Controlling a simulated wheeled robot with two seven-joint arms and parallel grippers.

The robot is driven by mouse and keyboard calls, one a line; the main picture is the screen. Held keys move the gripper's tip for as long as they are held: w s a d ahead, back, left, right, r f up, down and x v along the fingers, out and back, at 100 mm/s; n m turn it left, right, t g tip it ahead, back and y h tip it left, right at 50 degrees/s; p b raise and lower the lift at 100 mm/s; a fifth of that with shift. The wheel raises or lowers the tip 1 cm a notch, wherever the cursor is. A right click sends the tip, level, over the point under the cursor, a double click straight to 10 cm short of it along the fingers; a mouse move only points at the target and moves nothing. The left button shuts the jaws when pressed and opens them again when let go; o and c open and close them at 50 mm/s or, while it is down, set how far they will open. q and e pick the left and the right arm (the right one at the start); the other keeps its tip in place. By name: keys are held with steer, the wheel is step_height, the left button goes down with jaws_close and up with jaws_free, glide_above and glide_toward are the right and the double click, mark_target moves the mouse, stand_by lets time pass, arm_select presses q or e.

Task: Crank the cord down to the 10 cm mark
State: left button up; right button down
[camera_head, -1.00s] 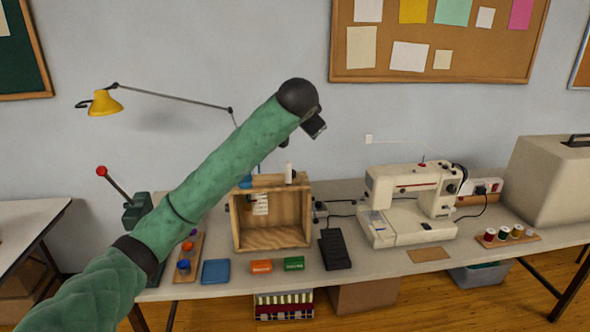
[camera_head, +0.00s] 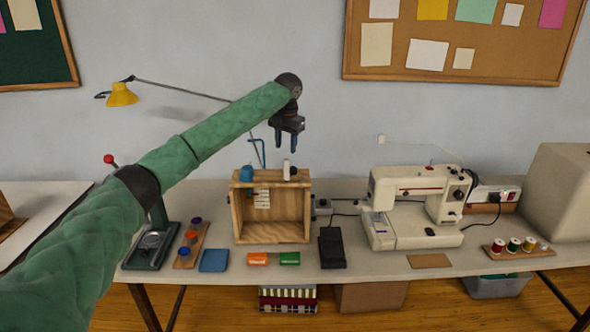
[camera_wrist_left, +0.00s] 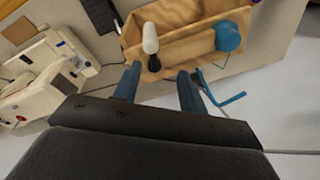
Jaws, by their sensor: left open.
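An open-fronted wooden box (camera_head: 236,216) stands on the table. On its top are an upright white handle with a dark base (camera_head: 286,170) and a blue rounded piece (camera_head: 246,174). A pale card with marks (camera_head: 262,198) hangs inside; its figures and the cord's level are too small to read. My left gripper (camera_head: 286,148) is open and empty, fingers downward, above the box top near the white handle. In the left wrist view the white handle (camera_wrist_left: 150,38) lies ahead of the open fingers (camera_wrist_left: 158,88), apart from them. My right gripper is out of view.
A bent blue rod (camera_head: 262,152) rises behind the box. A sewing machine (camera_head: 410,205) stands to the right, a black pedal (camera_head: 332,247) beside the box. A yellow lamp (camera_head: 122,95) is at upper left.

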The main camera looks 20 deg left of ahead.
mark_target(287, 177)
arm_select(q)
steer(key=shift+s+d+f+n+g+h, duration=0.4)
steer(key=shift+s+n+g+h, duration=0.1)
steer(key=shift+g, duration=0.2)
steer(key=shift+s+d, duration=0.1)
steer(key=shift+s, duration=0.1)
steer(key=shift+s+a+n, duration=0.1)
steer(key=shift+a+n, duration=0.15)
steer(key=shift+n, duration=0.05)
steer(key=shift+a, duration=0.15)
steer(key=shift+d+f+p, duration=0.2)
steer(key=shift+f+p, duration=1.35)
steer(key=shift+f, duration=2.3)
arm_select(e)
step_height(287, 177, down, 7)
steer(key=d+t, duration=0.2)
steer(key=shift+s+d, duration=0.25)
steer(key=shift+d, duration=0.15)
arm_select(q)
jaws_close()
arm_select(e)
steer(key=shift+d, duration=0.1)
